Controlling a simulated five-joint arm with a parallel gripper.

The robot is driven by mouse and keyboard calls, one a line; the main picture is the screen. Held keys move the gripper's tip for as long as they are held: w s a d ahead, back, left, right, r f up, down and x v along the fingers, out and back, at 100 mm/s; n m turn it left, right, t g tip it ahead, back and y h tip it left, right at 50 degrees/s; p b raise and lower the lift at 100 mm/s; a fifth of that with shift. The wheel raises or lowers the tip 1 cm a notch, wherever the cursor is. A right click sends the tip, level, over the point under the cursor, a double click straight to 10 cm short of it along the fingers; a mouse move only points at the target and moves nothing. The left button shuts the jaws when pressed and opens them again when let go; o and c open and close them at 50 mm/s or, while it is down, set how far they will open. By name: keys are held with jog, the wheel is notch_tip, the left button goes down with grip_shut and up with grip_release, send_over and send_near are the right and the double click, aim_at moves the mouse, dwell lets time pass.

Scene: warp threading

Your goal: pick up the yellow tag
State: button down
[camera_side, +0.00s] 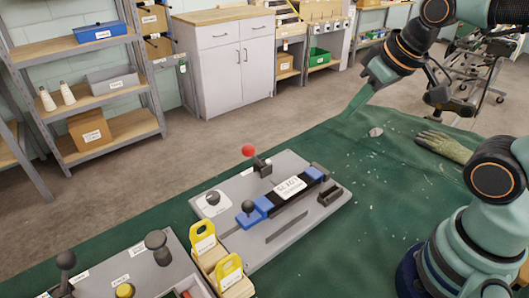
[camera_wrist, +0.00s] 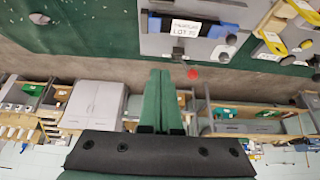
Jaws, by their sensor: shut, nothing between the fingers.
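Two yellow tags with white labels stand upright in wooden holders at the front of the board in the side view: a rear-left one (camera_side: 201,230) and a front-right one (camera_side: 229,266). I cannot tell which one the task names. Yellow parts (camera_wrist: 274,43) also show at the upper right of the wrist view. My gripper (camera_side: 348,117) is above the green cloth, behind and well to the right of the tags. In the wrist view its two green fingers (camera_wrist: 159,72) are together, empty.
A grey board (camera_side: 300,230) carries a blue-and-black fixture (camera_side: 282,199), a red-ball lever (camera_side: 249,151) and a dial (camera_side: 212,198). A grey panel with knobs (camera_side: 140,271) is at front left. A glove (camera_side: 444,145) and a grey disc (camera_side: 376,132) lie on the green cloth.

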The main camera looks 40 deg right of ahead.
jog(key=c, duration=0.9)
grip_release()
jog(key=n+g, duration=0.6)
jog(key=n, duration=1.2)
send_over(225, 261)
notch_tip(225, 261, down, 7)
jog(key=shift+w+d+f, duration=0.1)
jog(key=shift+w, duration=0.05)
jog(key=shift+f, duration=0.3)
notch_tip(225, 261, down, 12)
jog(key=shift+r, duration=0.2)
